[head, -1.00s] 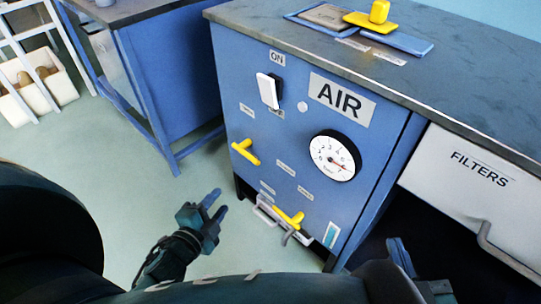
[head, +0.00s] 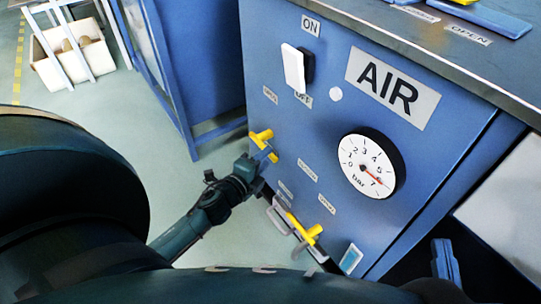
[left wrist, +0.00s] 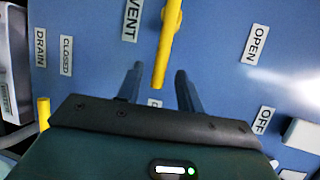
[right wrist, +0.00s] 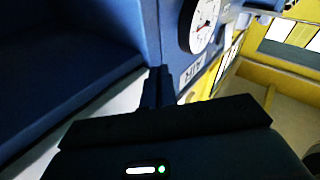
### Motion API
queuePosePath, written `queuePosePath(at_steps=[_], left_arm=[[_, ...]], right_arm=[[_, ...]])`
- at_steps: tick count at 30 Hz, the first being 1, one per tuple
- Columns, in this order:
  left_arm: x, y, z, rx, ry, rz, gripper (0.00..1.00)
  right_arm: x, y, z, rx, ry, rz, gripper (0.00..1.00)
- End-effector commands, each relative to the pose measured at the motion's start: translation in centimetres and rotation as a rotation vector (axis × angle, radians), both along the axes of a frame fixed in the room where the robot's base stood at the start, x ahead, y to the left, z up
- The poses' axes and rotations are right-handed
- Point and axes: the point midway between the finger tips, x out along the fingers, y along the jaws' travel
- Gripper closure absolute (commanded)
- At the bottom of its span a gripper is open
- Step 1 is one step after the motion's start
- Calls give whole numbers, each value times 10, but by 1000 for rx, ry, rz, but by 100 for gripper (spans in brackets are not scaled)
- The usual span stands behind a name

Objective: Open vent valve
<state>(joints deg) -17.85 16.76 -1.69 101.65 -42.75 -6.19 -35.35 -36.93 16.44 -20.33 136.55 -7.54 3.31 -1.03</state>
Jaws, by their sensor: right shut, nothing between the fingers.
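The vent valve's yellow handle (head: 262,136) sticks out from the blue panel (head: 230,30), and the left wrist view shows it (left wrist: 168,45) beside the VENT label (left wrist: 132,18). My left gripper (head: 264,157) is at this handle. In the left wrist view my left gripper (left wrist: 157,75) is open, with the handle's end between its fingers and gaps on both sides. An OPEN label (left wrist: 254,45) lies to the right of the handle. My right gripper (right wrist: 158,80) is shut and empty; its finger tip shows at the lower right of the head view (head: 445,262).
A second yellow handle (head: 304,231) sits lower on the panel near a grey bracket (head: 281,214). A pressure gauge (head: 371,161), an AIR sign (head: 392,87) and a white switch (head: 293,67) are above. Open floor (head: 85,125) lies left of the cabinet.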

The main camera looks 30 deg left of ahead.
Motion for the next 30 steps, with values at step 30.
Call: queuePosePath(at_steps=[30], left_arm=[[36, 0, -7, -1, 1, 0, 95]], right_arm=[[1, 2, 4, 28, -11, 11, 100]])
